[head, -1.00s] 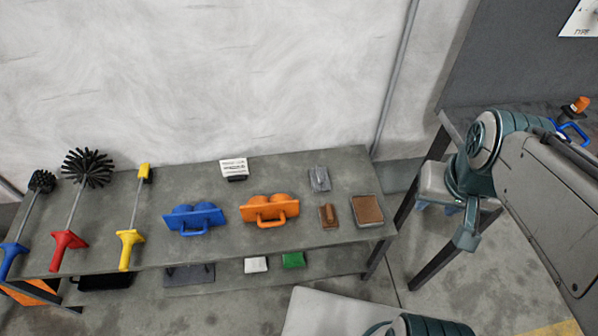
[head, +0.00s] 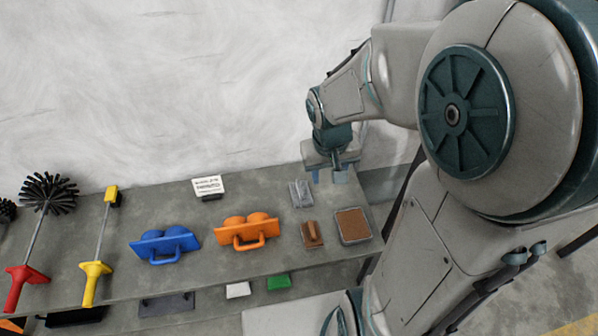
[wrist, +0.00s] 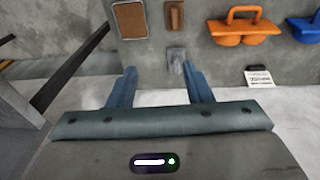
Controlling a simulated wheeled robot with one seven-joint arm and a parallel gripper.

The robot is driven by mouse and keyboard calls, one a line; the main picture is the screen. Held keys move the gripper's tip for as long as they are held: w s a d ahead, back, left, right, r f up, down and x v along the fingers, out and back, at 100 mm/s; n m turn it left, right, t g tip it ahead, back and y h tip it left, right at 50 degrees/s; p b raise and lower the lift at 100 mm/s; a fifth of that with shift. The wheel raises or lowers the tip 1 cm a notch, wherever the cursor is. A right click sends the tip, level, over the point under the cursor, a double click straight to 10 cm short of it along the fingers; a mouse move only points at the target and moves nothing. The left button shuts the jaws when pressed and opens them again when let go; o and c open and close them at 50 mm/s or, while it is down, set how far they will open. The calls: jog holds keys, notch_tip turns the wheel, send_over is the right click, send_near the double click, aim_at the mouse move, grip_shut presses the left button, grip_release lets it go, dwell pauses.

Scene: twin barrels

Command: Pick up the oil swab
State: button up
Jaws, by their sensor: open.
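No label marks the oil swab, so I cannot tell for certain which tool it is. A small brown block with a raised grip (head: 312,235) lies at the bench's right end, and it also shows in the wrist view (wrist: 175,15). A grey block with a raised grip (head: 301,194) lies behind it. A yellow-handled rod tool (head: 103,235) lies at the left. My gripper (head: 327,176) is open and empty over the bench's back right edge. In the wrist view the grey block (wrist: 175,62) appears between the blue fingers, nearer the right one.
A brown-filled tray (head: 341,239) sits right of the brown block. Orange (head: 246,231) and blue (head: 165,243) twin-barrel pieces stand mid-bench, with a white sign (head: 208,187) behind. A red-handled brush (head: 30,270) lies left. The wall is close behind the bench (head: 150,205).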

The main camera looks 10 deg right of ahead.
jog(key=g+b, duration=0.1)
jog(key=b, duration=0.4)
send_over(312, 229)
notch_tip(312, 229, down, 19)
jog(key=shift+y, duration=0.5)
jog(key=f, duration=0.3)
jog(key=f+b, duration=0.1)
jog(key=f, duration=0.5)
jog(key=shift+w+d, duration=0.25)
jog(key=shift+w, duration=0.15)
jog(key=shift+s+a+f+b, duration=0.2)
jog(key=shift+f+b, duration=0.15)
jog(key=shift+f, duration=1.15)
jog(key=shift+s+a+f+b, duration=0.15)
jog(key=shift+f+b, duration=0.2)
jog(key=shift+f, duration=1.15)
jog(key=shift+d, duration=0.1)
grip_shut()
